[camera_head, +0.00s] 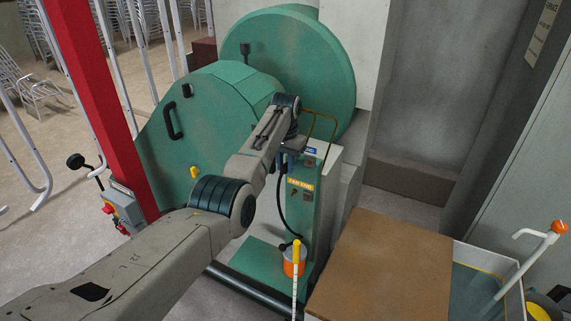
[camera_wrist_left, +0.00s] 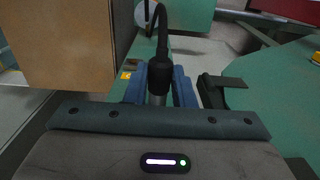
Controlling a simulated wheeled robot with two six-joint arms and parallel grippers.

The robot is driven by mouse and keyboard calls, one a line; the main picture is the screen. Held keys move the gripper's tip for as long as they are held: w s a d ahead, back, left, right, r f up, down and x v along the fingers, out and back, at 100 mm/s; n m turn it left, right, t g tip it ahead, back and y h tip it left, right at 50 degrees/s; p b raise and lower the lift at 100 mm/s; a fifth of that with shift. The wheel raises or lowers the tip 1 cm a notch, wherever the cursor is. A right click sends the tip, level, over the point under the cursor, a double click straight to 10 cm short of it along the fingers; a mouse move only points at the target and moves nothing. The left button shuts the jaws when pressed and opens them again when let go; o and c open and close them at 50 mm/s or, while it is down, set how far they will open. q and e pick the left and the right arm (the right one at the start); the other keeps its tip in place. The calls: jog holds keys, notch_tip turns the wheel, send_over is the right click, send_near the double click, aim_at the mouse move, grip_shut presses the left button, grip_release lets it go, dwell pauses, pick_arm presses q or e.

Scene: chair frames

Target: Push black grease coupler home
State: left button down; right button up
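The black grease coupler (camera_wrist_left: 160,74) is on the end of a black hose (camera_wrist_left: 155,18). A short metallic piece (camera_wrist_left: 157,99) shows at its near end; I cannot tell how far it is seated. My left gripper (camera_wrist_left: 160,90) has its blue fingers against both sides of the coupler. In the head view my left gripper (camera_head: 289,158) is at the top of the green upright (camera_head: 300,205) beside the machine. The coupler is hidden there. My right gripper is out of view.
The green machine (camera_head: 205,130) with a black handle stands behind my left arm. A brown board (camera_head: 385,265) and a crate with a white pipe (camera_head: 528,262) are at the right. A red post (camera_head: 95,95) and control box (camera_head: 122,208) stand left.

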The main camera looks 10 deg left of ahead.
pick_arm(q)
jog(key=c, duration=1.1)
grip_release()
jog(key=shift+c, duration=0.2)
